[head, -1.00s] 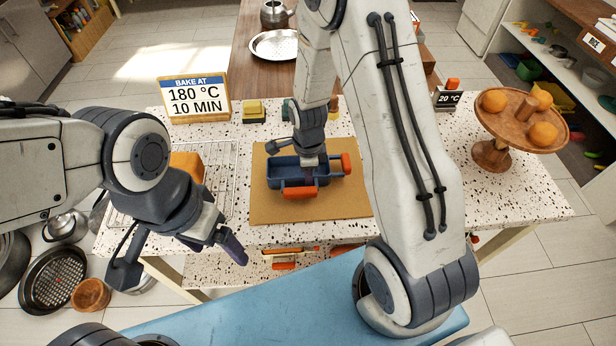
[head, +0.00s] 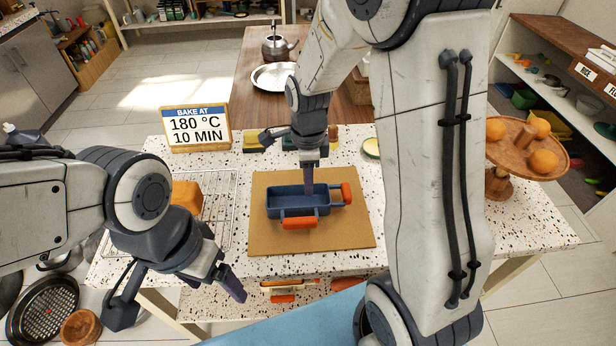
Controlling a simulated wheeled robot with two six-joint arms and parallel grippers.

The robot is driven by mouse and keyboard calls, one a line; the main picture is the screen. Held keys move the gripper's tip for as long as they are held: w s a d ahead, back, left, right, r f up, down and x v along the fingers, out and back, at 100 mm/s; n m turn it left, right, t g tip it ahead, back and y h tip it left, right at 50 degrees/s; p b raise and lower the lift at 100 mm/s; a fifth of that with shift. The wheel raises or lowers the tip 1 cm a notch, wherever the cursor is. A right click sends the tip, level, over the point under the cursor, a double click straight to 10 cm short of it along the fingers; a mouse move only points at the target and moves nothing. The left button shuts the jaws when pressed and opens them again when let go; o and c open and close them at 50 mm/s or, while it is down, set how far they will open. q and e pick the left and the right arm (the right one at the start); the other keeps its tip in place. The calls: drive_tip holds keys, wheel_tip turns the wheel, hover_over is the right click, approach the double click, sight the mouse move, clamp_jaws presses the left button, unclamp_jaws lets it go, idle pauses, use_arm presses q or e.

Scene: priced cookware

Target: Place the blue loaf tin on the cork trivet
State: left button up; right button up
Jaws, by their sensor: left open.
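The blue loaf tin (head: 285,208) sits upright on the cork trivet (head: 335,235), a flat tan rectangle on the speckled worktop. Orange-red grips show on the tin's near side and right end. My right gripper (head: 308,188) points down over the tin, its purple fingertips overlapping the tin's opening in the picture. I cannot tell whether they touch the tin or how far apart the fingers are. My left gripper (head: 231,286) is open and empty, in front of the worktop's near edge, left of the tin.
A wire rack (head: 222,215) with an orange loaf-shaped block (head: 187,196) lies left of the trivet. A baking sign (head: 196,128) stands behind it. A wooden stand (head: 512,148) with oranges is at right. My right arm hides worktop right of the trivet.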

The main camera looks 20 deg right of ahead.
drive_tip(key=s+a+r+n, duration=0.2)
drive_tip(key=s+a+n, duration=0.2)
drive_tip(key=s+n, duration=0.3)
drive_tip(key=s+a+r+n, duration=0.3)
drive_tip(key=s+n, duration=0.4)
drive_tip(key=n, duration=0.5)
drive_tip(key=s+a+r+n+y, duration=0.1)
drive_tip(key=s+a+r+n, duration=0.2)
drive_tip(key=n, duration=0.6)
drive_tip(key=shift+s+a+n, duration=0.3)
drive_tip(key=shift+s+a, duration=1.05)
drive_tip(key=shift+s, duration=0.55)
